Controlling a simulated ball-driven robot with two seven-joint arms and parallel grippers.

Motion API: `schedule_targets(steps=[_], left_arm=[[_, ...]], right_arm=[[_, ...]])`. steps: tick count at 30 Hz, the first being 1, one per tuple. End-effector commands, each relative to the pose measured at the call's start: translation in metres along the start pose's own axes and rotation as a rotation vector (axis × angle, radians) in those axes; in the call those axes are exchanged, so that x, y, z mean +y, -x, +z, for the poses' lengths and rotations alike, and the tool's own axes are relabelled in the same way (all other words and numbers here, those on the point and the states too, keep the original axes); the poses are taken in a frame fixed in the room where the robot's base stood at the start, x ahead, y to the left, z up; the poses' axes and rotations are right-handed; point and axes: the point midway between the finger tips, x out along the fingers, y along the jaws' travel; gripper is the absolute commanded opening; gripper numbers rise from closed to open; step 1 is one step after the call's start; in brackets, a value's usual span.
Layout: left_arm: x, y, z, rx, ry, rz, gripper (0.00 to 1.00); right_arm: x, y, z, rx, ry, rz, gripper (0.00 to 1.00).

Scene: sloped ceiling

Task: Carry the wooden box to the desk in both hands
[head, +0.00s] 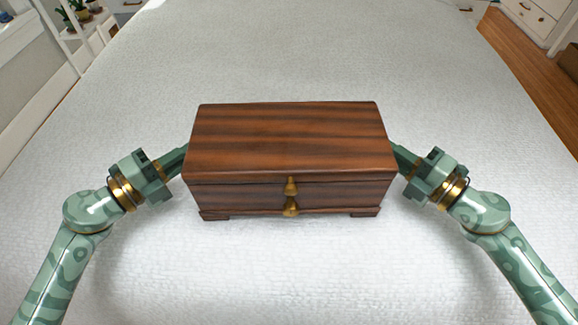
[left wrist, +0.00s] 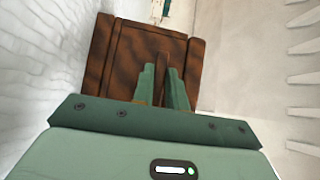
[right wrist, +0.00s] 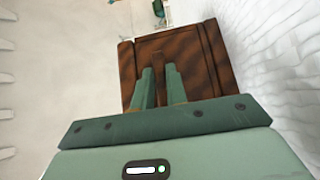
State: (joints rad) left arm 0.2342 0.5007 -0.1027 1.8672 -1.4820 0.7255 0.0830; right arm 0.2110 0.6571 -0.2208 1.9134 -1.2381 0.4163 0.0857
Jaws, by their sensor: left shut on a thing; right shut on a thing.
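The wooden box (head: 290,140) is dark brown and striped, with a closed lid, a brass clasp (head: 291,197) on its front and small feet. It is level in the middle of the head view, over a white textured surface (head: 300,60). I cannot tell whether its feet touch that surface. The desk is not identifiable.
The white surface is clear around and beyond the box. Wooden floor (head: 530,85) runs along its right side, with white drawers (head: 535,15) at the far right. A white shelf with potted plants (head: 78,8) stands at the far left.

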Motion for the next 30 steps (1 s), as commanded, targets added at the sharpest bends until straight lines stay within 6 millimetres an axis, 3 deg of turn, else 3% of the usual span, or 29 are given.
schedule_targets(steps=[17, 23, 30], left_arm=[[-0.002, 0.001, 0.000, -0.001, -0.001, 0.002, 0.00], [-0.022, 0.002, -0.001, -0.001, -0.013, -0.011, 0.00], [-0.060, 0.003, -0.003, -0.001, -0.036, -0.033, 0.00]], right_arm=[[0.003, 0.000, 0.001, -0.002, 0.003, 0.002, 0.00], [0.024, 0.001, 0.000, -0.002, 0.014, 0.016, 0.00], [0.062, 0.003, -0.002, -0.002, 0.034, 0.039, 0.00]])
